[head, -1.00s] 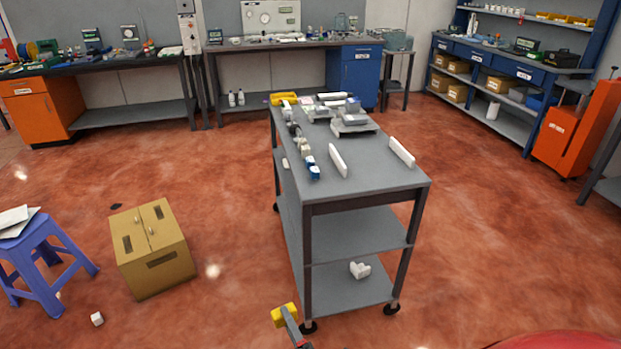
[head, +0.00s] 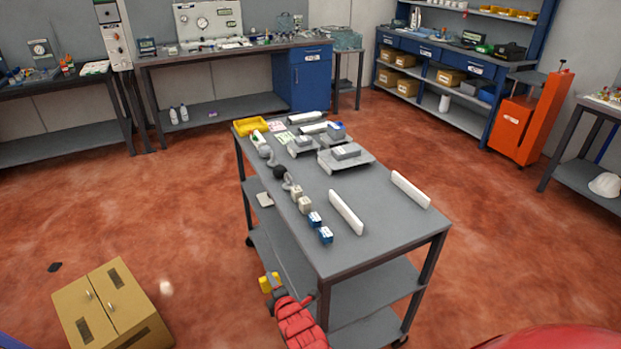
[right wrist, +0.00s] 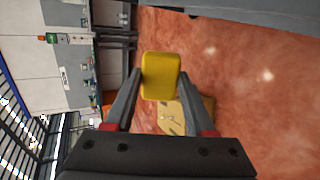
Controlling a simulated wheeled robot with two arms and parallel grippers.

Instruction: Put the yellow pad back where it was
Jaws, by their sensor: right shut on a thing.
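The yellow pad (right wrist: 160,76) is held between the two fingers of my right gripper (right wrist: 160,88) in the right wrist view. In the head view the pad (head: 269,283) shows at the tip of my right gripper (head: 276,292), low beside the cart's near left side and below the cart top. The grey cart (head: 290,212) carries several items on its top. I cannot tell from these frames where the pad was before. My left gripper is not in view.
On the cart top are a yellow tray (head: 252,127), two white bars, (head: 346,212) and (head: 410,190), blue-and-white blocks (head: 326,235) and grey devices (head: 345,157).

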